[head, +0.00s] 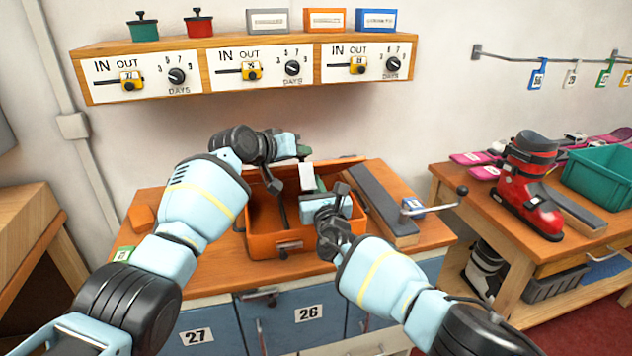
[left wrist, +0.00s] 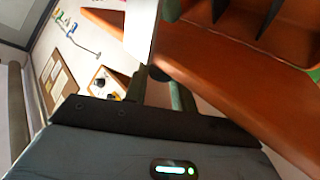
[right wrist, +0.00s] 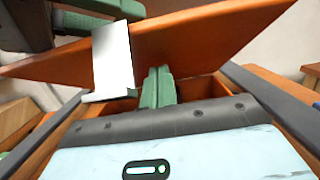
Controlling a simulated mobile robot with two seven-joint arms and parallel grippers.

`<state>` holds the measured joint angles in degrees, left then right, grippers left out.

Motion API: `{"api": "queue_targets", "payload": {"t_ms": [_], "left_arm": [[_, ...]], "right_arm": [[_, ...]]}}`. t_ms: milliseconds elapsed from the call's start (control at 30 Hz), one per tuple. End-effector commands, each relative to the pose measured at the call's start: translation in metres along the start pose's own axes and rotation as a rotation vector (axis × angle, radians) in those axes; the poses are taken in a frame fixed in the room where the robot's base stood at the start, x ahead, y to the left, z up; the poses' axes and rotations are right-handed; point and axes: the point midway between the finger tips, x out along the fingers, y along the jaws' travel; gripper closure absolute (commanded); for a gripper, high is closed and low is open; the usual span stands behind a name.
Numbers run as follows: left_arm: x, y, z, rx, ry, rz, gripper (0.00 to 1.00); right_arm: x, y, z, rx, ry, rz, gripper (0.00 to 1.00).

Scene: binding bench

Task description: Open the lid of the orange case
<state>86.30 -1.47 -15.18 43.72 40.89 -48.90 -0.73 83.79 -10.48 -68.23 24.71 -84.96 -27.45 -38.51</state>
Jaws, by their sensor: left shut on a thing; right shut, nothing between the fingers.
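The orange case (head: 264,242) sits on the wooden bench, with its dark-divided inside visible. Its lid (right wrist: 205,42) is raised and tilted at the back; its edge also shows in the head view (head: 340,164). A white tab (right wrist: 113,55) hangs at the lid. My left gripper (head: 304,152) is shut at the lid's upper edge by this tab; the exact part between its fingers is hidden. My right gripper (right wrist: 158,84) is shut and empty, its green fingers over the case opening, below the lid. In the head view my right gripper (head: 321,184) partly hides the case.
A grey-topped wooden block (head: 384,198) and a handled lever (head: 440,205) stand right of the case. A small orange block (head: 142,216) lies at the bench's left. A shelf with dials (head: 245,70) hangs above. A red ski boot (head: 530,185) stands on the right table.

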Motion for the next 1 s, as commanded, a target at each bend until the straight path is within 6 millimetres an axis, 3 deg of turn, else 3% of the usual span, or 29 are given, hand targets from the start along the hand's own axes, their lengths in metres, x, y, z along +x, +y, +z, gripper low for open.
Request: {"api": "queue_targets", "payload": {"t_ms": [567,1000], "left_arm": [[0.000,0.001,-0.001,0.000,0.001,0.001,1.00],[0.003,0.003,0.006,-0.001,-0.014,0.006,1.00]], "right_arm": [[0.005,0.000,0.006,0.000,0.002,-0.001,1.00],[0.020,-0.002,0.026,0.004,0.053,-0.005,1.00]]}}
